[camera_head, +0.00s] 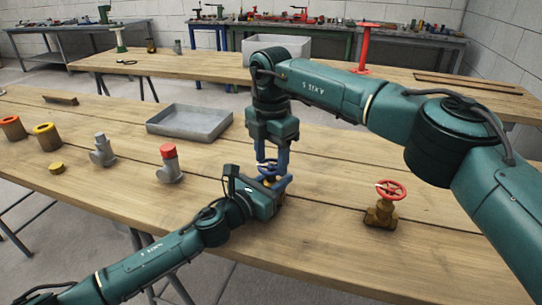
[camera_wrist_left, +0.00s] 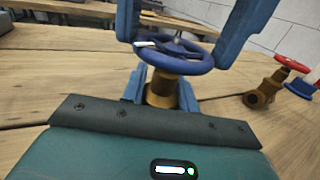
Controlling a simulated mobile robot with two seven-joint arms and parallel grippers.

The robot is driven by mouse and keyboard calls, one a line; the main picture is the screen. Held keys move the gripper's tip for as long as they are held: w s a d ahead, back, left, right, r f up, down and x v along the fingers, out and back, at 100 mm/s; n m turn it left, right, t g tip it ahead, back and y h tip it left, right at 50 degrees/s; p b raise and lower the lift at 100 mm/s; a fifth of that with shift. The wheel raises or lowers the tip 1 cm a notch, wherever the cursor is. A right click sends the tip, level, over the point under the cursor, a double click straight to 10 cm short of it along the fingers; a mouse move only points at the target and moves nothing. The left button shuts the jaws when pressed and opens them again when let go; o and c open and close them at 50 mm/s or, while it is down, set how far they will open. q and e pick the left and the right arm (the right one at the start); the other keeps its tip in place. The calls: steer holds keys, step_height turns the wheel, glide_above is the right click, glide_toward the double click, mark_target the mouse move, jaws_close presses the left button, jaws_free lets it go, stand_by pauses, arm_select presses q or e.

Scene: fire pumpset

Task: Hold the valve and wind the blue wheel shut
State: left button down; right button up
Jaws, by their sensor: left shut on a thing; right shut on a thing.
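The valve with the blue wheel (camera_head: 266,167) stands on the wooden bench, mostly hidden by my grippers in the head view. The left wrist view shows its blue wheel (camera_wrist_left: 186,61) above a brass body (camera_wrist_left: 161,92). My left gripper (camera_head: 274,190) reaches in low from the left and is shut on the brass body; its blue fingers (camera_wrist_left: 160,88) show on either side of it. My right gripper (camera_head: 271,166) comes down from above and is shut on the blue wheel, with one finger (camera_wrist_left: 128,20) on each side of the rim.
A brass valve with a red wheel (camera_head: 381,204) stands to the right. A grey tray (camera_head: 189,122), a red-topped grey fitting (camera_head: 169,164), another grey fitting (camera_head: 102,150) and brass rings (camera_head: 46,136) are to the left.

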mark_target(271, 163)
arm_select(q)
steer(key=shift+f, duration=0.1)
arm_select(e)
steer(key=shift+m, duration=1.2)
steer(key=o, duration=1)
step_height(271, 163, up, 12)
steer(key=shift+r, duration=0.1)
arm_select(q)
steer(key=c, duration=1)
jaws_free()
